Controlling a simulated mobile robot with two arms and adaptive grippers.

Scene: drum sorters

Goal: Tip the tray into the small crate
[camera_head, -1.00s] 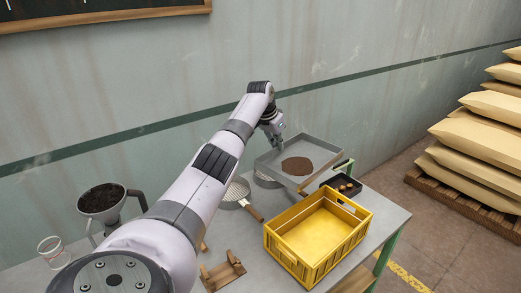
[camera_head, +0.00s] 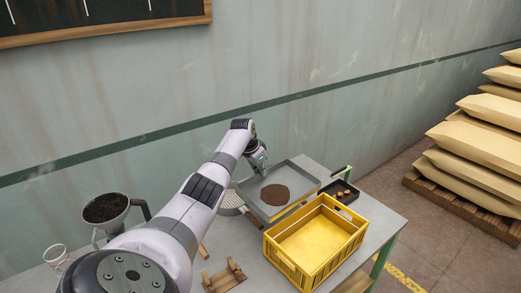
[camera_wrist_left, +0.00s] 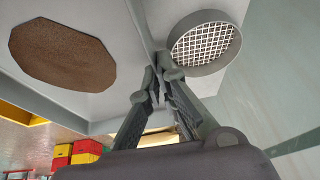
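The shallow grey tray (camera_head: 308,187) carries a flat brown patch of grains (camera_head: 275,194), which also shows in the wrist view (camera_wrist_left: 62,55). My left gripper (camera_head: 262,170) is at the tray's far left rim. In the wrist view its fingers (camera_wrist_left: 158,75) close on the tray's wall. The tray looks nearly level, behind and left of the yellow crate (camera_head: 352,238); I cannot tell how high it is. The crate stands upright on the table and its visible floor is empty. My right gripper is not in view.
A small black box (camera_head: 340,190) with brown pieces stands behind the crate. A round sieve (camera_head: 230,203) is partly hidden by my arm and the tray. A wooden stand (camera_head: 225,278) lies left of the crate. A funnel of dark grains (camera_head: 105,209) and a glass (camera_head: 56,257) stand at left.

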